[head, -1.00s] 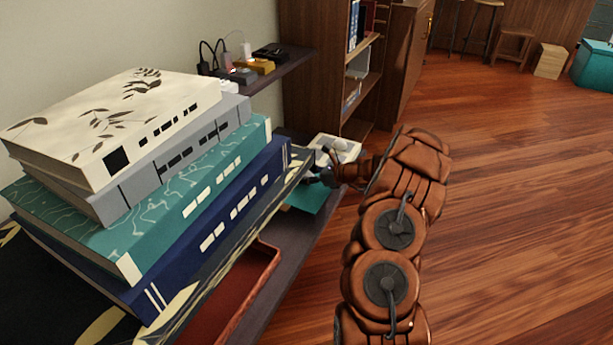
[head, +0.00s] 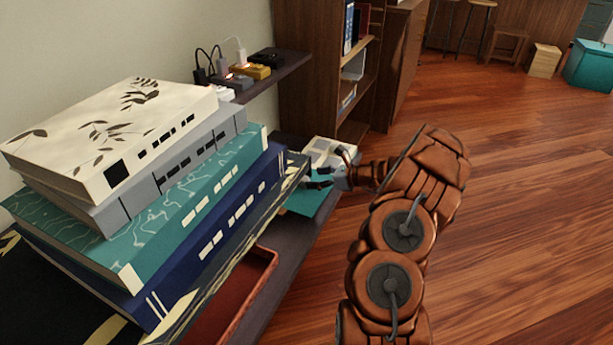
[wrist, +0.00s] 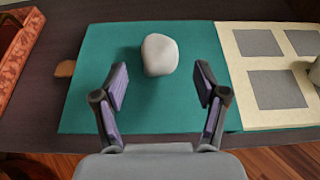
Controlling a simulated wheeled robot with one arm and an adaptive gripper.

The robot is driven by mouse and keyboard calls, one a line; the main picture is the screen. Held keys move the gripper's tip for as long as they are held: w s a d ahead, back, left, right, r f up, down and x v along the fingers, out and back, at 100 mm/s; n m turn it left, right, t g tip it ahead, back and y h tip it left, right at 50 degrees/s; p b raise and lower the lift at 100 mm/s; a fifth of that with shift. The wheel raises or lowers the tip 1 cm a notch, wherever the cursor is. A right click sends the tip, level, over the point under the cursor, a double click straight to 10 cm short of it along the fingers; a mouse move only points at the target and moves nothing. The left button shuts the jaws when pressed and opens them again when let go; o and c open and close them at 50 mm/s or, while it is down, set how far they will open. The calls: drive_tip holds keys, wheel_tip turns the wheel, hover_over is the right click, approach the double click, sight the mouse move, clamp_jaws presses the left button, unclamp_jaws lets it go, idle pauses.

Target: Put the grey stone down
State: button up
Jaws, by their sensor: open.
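The grey stone (wrist: 160,55) is a smooth, rounded pale block. In the wrist view it rests on a flat teal mat (wrist: 90,60), ahead of my fingertips and between their lines. My gripper (wrist: 159,85) is open, its two fingers spread wide with nothing between the pads. It also shows in the head view (head: 325,168) over the far end of the dark shelf, beyond the book stack. The stone cannot be made out in the head view.
A cream board with grey squares (wrist: 231,75) lies right of the mat, with another pale object at its edge. A reddish tray (wrist: 20,50) is at left. Stacked large books (head: 150,190) fill the head view's left. An upper shelf (head: 275,75) holds small devices.

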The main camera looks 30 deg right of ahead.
drive_tip(key=p+v, duration=0.1)
drive_tip(key=v, duration=0.5)
drive_tip(key=shift+s, duration=0.2)
idle(0.4)
